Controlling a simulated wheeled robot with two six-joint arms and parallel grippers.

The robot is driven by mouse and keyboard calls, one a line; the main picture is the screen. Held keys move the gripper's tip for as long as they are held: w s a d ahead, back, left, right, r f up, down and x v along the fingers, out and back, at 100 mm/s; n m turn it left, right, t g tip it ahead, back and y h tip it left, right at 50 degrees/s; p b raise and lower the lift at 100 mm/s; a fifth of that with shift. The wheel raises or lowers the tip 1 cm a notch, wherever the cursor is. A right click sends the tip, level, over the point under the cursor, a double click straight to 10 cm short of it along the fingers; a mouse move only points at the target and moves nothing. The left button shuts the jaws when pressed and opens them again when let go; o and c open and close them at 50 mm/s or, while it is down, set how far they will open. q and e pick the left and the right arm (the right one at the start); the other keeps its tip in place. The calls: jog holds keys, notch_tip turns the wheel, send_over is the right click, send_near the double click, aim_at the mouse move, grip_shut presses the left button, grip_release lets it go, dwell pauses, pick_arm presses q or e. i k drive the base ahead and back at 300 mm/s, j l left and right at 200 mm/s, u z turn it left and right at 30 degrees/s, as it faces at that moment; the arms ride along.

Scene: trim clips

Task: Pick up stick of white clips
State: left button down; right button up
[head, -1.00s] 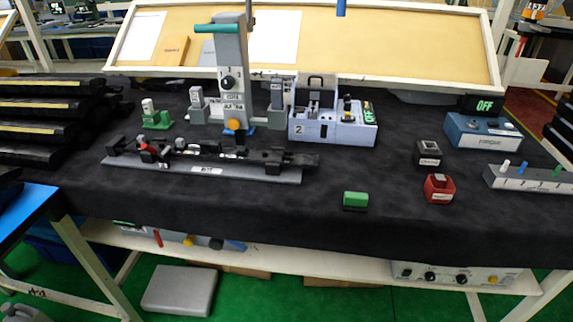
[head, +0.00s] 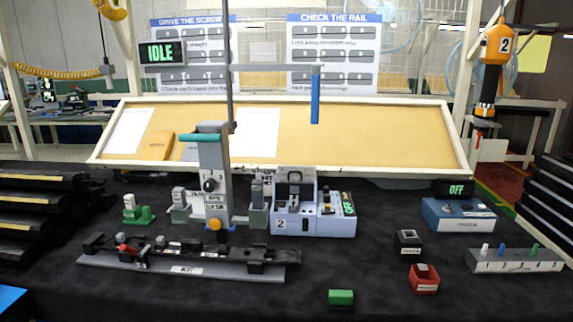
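A grey rack (head: 515,266) with numbered slots stands at the right of the dark table. A small white piece (head: 485,249) stands upright at its left end, by number 1. It may be the stick of white clips, but it is too small to tell. A blue piece (head: 502,248) and a green piece (head: 534,249) stand in the same rack. Neither of my grippers is in view.
A blue box (head: 458,222) stands behind the rack, and a black block (head: 408,241) and red block (head: 423,279) left of it. A green block (head: 341,297) lies in front. A long fixture (head: 180,269) lies at left. An orange tool (head: 489,75) hangs at upper right.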

aim_at(257, 188)
jog(key=j+u, duration=0.45)
jog(key=j, duration=0.15)
jog(key=i+j+u, duration=0.1)
jog(key=j+u, duration=0.3)
jog(key=j, duration=0.15)
